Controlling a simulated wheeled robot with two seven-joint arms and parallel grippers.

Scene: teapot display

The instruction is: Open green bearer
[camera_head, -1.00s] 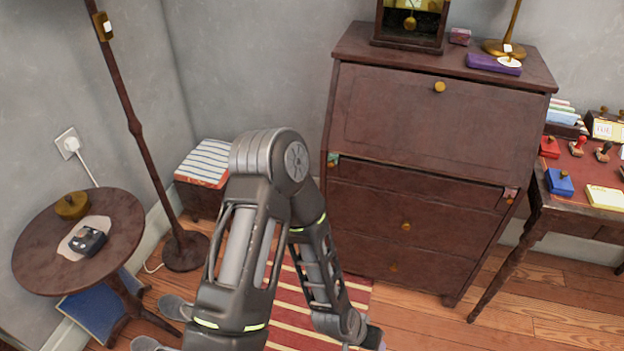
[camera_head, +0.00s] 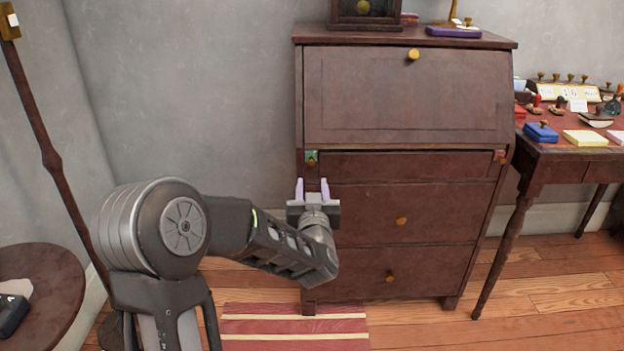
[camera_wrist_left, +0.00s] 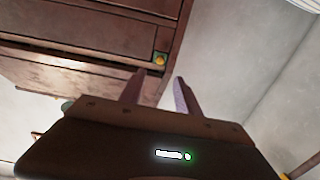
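The green bearer (camera_head: 312,157) is a small green-faced end with a brass knob at the upper left of the brown bureau (camera_head: 408,95), just under the closed slanted lid. It also shows in the left wrist view (camera_wrist_left: 160,58), beyond my fingertips. My left gripper (camera_head: 312,184) is just below the bearer in the head view, with its two pale purple fingers apart and nothing between them. In the wrist view the fingers (camera_wrist_left: 160,90) point toward the bureau's corner, apart from the knob. My right gripper is not in view.
A reddish bearer end (camera_head: 499,156) sits at the bureau's right side. A desk (camera_head: 575,150) with stamps and pads stands at right. A round table (camera_head: 50,285) and a lamp pole (camera_head: 50,160) are at left. A striped rug (camera_head: 290,326) lies in front.

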